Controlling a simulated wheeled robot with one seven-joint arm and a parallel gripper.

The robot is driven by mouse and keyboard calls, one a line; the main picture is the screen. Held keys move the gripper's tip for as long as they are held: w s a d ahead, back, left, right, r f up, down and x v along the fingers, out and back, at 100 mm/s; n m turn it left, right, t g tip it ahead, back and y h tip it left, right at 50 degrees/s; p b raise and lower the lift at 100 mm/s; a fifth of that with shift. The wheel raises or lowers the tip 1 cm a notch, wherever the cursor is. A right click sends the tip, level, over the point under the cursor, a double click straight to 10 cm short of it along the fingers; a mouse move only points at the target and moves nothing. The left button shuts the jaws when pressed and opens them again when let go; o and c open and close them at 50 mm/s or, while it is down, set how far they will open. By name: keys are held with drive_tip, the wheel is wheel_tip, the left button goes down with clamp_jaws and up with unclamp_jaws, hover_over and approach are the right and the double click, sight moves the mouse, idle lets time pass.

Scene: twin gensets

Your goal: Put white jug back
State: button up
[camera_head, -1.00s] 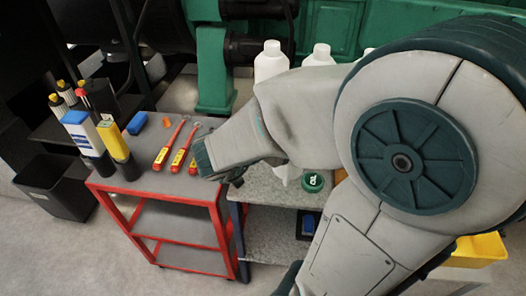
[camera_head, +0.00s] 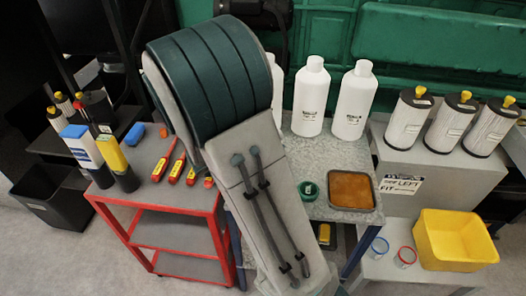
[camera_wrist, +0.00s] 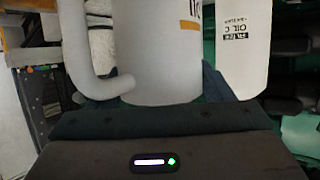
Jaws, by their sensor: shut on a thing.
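The white jug (camera_wrist: 158,55) fills the middle of the wrist view, with its curved handle (camera_wrist: 82,60) on the left and an orange-striped label at its upper right. My gripper (camera_wrist: 155,118) is shut on it; the dark fingers lie across the bottom of that view and the contact is mostly hidden. A white bottle marked OIL C (camera_wrist: 243,45) stands just right of the jug. In the head view my arm hides the gripper. White bottles (camera_head: 311,97) (camera_head: 354,100) stand upright at the back of the grey bench (camera_head: 335,207); another white container (camera_head: 277,88) is partly covered by my arm.
The bench also holds an orange-filled tray (camera_head: 351,190) and a green-lidded item (camera_head: 309,189). White filters (camera_head: 408,120) stand on a grey cabinet at right, above a yellow bin (camera_head: 453,240). A red cart (camera_head: 180,209) with red-yellow tools is at left.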

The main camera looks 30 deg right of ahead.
drive_tip(key=shift+w+f+b, duration=0.15)
drive_tip(key=shift+w+f, duration=0.1)
drive_tip(key=shift+f, duration=0.9)
drive_tip(key=shift+w+f+b, duration=0.15)
drive_tip(key=shift+w+f, duration=0.1)
drive_tip(key=shift+f, duration=1)
drive_tip(key=o, duration=1.6)
